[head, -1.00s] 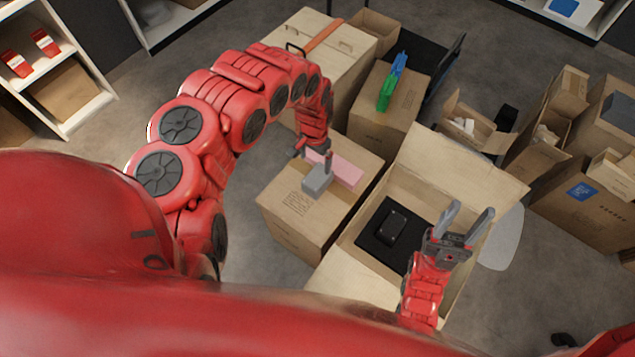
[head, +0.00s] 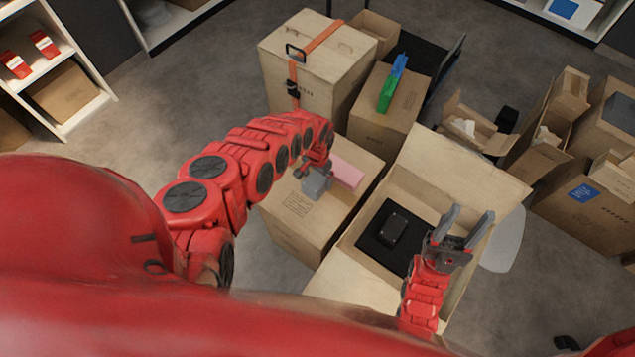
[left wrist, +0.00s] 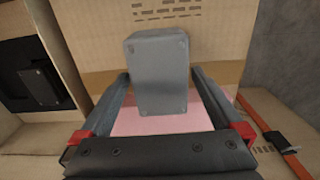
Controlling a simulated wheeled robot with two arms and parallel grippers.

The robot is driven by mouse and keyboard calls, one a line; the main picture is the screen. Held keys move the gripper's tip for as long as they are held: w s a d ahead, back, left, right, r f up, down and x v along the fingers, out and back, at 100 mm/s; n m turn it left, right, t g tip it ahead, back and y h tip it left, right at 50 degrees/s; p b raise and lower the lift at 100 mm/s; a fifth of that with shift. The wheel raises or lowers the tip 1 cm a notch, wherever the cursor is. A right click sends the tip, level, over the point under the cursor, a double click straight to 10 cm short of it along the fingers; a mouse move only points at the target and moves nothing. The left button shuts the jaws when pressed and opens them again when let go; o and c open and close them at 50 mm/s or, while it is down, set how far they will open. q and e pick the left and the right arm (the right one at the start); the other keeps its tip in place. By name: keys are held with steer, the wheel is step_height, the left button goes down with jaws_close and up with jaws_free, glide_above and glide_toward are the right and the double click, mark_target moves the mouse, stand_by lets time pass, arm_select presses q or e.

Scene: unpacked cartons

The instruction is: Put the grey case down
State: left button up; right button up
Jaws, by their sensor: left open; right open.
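The grey case (head: 316,184) rests on top of a closed cardboard carton (head: 296,238), beside a flat pink item (head: 347,172). In the left wrist view the grey case (left wrist: 157,70) lies between the two fingers of my left gripper (left wrist: 163,82), with gaps on both sides. My left gripper (head: 318,172) is open around the case in the head view, where its fingers are partly hidden. My right gripper (head: 470,216) is open and empty over the right side of the open carton (head: 480,183).
The open carton holds a black case (head: 392,229) on a dark insert. A tall carton with an orange strap (head: 322,38) and a carton bearing a green and blue item (head: 391,88) stand behind. Several cartons stand at the right. Grey floor (head: 140,130) is free at the left.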

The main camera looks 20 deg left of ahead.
arm_select(q)
steer(key=shift+s+f, duration=0.1)
steer(key=shift+f, duration=0.85)
jaws_close()
steer(key=shift+r, duration=0.25)
